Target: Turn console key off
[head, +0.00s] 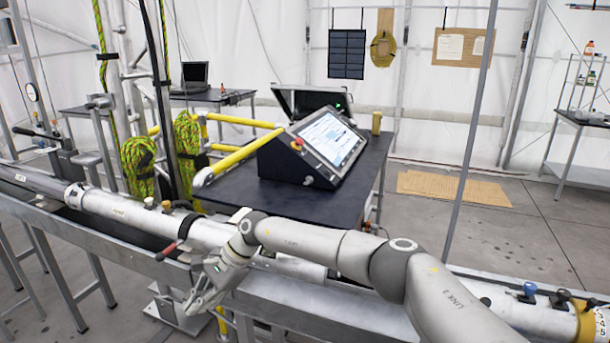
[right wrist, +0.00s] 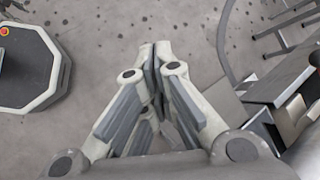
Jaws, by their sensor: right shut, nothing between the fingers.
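The console (head: 322,144) is a black slanted box with a lit screen, standing on a dark table. A red knob (head: 297,144) sits at the left edge of its panel. A small round fitting (head: 308,181) shows low on its front side; I cannot tell whether this is the key, or how the key is turned. My right gripper (head: 192,308) hangs in front of the metal rail, well to the lower left of the console and apart from it. In the right wrist view its fingers (right wrist: 155,52) are shut and empty above the floor. My left gripper is not in view.
A long rail (head: 95,234) carrying white tubes (head: 140,217) runs between my right arm and the console table (head: 235,192). Yellow bars (head: 236,157) and rope coils (head: 187,150) stand left of the console. An open case (head: 310,101) lies behind it.

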